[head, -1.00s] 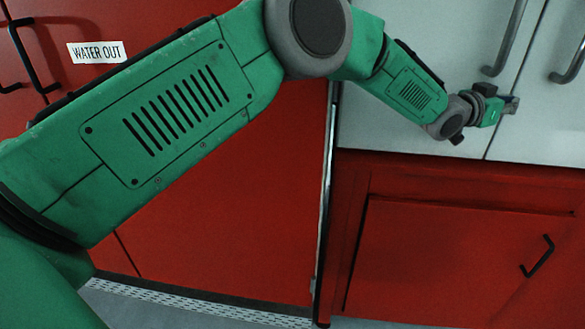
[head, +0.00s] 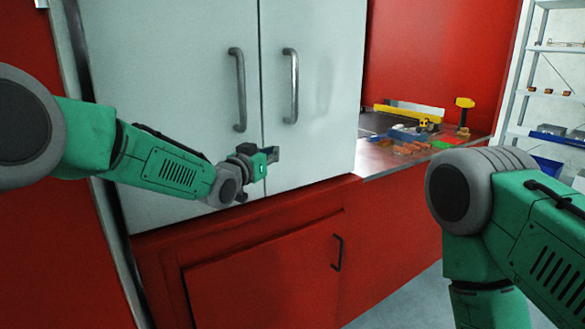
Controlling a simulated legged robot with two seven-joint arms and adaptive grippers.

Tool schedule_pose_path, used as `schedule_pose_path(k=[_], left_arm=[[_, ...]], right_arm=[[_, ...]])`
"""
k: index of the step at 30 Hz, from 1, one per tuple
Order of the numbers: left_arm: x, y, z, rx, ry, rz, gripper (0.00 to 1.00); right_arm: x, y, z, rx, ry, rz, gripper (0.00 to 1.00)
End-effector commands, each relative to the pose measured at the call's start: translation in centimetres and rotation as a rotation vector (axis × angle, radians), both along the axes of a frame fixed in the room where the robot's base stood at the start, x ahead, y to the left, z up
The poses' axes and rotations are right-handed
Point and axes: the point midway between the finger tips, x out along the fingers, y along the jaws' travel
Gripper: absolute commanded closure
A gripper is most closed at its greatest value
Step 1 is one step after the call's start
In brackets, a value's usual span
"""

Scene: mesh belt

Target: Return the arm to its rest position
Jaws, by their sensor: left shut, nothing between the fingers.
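My left arm comes in from the left in the head view, green with grey joints. Its gripper (head: 272,155) is small and dark at the tip, shut and empty, in front of the lower part of the white cabinet doors (head: 190,60). It appears below the two upright door handles; I cannot tell whether it touches the door. My right arm (head: 500,215) shows at the lower right, bent downward. Its gripper is outside the picture.
The white doors have two metal handles (head: 239,90) and (head: 291,87). A red lower cabinet (head: 265,275) has a black handle (head: 337,252). A counter (head: 375,160) holds several small items and a yellow-headed hammer (head: 464,108). Shelving (head: 555,48) stands far right; grey floor (head: 400,305) is open.

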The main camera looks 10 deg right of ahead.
Motion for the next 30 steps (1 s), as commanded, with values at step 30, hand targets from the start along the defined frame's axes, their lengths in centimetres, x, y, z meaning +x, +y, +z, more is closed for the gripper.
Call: schedule_pose_path(k=[30], left_arm=[[-16.3,8.3,-23.8,0.171,0.486,0.127,1.0]], right_arm=[[0.1,0.0,-0.3,0.0,-0.002,-0.001,1.0]])
